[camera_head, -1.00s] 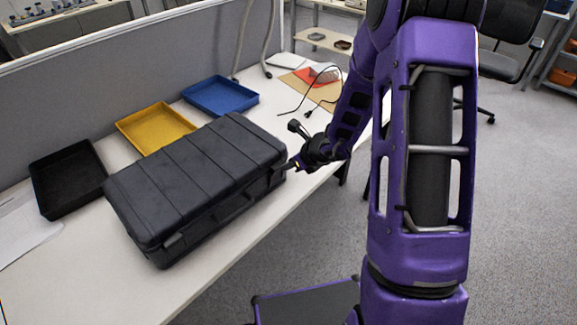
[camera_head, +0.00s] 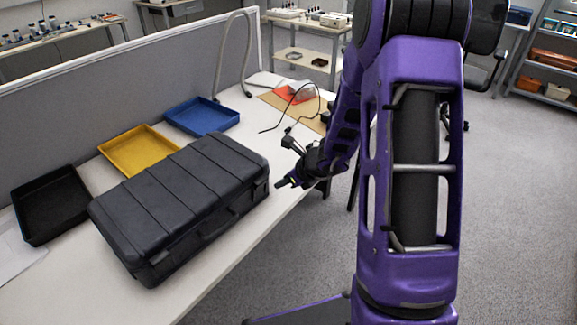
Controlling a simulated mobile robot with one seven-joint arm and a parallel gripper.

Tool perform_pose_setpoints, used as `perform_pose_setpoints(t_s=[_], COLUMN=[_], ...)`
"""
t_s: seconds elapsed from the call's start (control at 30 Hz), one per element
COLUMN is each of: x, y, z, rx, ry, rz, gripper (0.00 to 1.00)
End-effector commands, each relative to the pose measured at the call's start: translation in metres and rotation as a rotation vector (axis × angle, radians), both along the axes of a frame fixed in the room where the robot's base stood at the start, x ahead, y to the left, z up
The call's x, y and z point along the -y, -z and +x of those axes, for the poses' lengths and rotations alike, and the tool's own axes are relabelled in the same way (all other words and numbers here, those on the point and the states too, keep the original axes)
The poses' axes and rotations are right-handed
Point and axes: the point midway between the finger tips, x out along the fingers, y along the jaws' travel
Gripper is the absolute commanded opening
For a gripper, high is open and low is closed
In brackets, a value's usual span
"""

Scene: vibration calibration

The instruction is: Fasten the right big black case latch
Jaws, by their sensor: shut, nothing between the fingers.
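The big black case (camera_head: 178,200) lies closed-looking on the white table, its handle side facing the front right. Its right latch (camera_head: 261,186) is a small dark patch near the right end of the front side. Its position, fastened or not, is too small to tell. The left latch (camera_head: 158,257) is near the other end. My gripper (camera_head: 281,184) is shut and empty, just right of the case's right end, its fingertips pointing left toward the right latch with a small gap.
Black (camera_head: 50,207), yellow (camera_head: 138,152) and blue (camera_head: 202,117) trays stand behind the case along a grey partition (camera_head: 110,97). A black cable (camera_head: 290,122) and an orange item (camera_head: 295,94) lie at the table's far end. A strip of table (camera_head: 225,250) in front of the case is clear.

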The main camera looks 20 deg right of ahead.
Motion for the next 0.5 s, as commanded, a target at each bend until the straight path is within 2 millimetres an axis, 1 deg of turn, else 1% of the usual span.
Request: perform_pose_setpoints(t_s=[0.03, 0.07, 0.2, 0.33, 0.5], x=[0.002, 0.003, 0.006, 0.009, 0.01], y=[-0.02, -0.024, -0.05, -0.068, -0.081], z=[-0.001, -0.002, -0.008, -0.012, -0.015], rx=[0.011, 0.011, 0.009, 0.008, 0.006], ry=[0.0, -0.001, -0.001, 0.0, -0.002], rz=[-0.004, -0.003, -0.003, -0.003, -0.001], gripper=[0.0, 0.0, 0.0, 0.0, 0.0])
